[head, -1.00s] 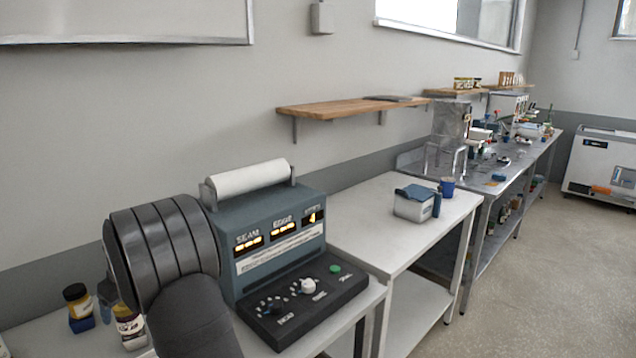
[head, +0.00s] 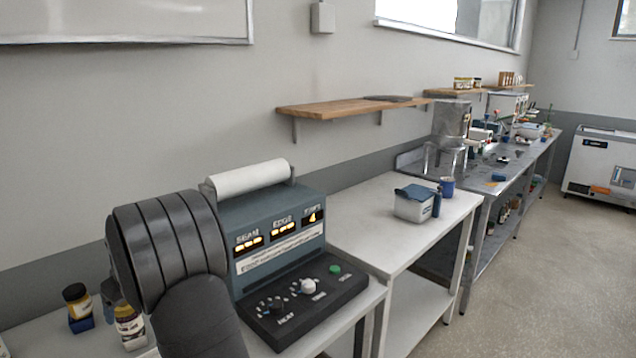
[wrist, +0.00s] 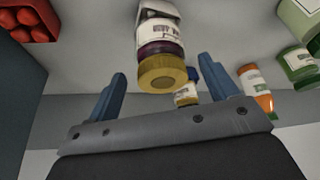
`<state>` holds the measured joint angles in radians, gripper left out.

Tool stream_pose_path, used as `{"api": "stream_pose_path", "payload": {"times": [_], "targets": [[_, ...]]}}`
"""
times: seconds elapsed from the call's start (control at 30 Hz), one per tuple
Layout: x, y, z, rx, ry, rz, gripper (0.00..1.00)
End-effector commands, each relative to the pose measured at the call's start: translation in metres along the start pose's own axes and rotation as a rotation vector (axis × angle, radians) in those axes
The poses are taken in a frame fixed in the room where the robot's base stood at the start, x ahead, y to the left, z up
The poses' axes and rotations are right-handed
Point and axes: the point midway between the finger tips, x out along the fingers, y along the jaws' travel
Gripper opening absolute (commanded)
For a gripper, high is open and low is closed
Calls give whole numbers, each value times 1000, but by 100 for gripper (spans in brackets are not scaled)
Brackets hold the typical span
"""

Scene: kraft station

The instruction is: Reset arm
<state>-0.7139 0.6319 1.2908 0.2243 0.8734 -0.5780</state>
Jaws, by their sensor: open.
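My gripper (wrist: 162,95) shows in the wrist view with its two blue fingers spread apart, open and empty. A jar with a yellow lid and a dark purple band (wrist: 160,45) appears beyond the fingers, near the middle top, and seems apart from them. In the head view my dark ribbed arm fills the lower left, and my gripper is out of sight there.
A grey machine with a white roll (head: 275,240) and dark control panel stands right of my arm. The wrist view also shows an orange bottle (wrist: 256,90), green-labelled jars (wrist: 298,65) and a red bin (wrist: 25,20).

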Motion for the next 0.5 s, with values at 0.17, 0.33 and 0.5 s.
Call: {"api": "stream_pose_path", "payload": {"times": [0.17,0.33,0.5], "targets": [[-38,0,-1,0,3,2,79],[-72,0,0,1,2,1,79],[-46,-1,1,0,-5,-3,79]]}}
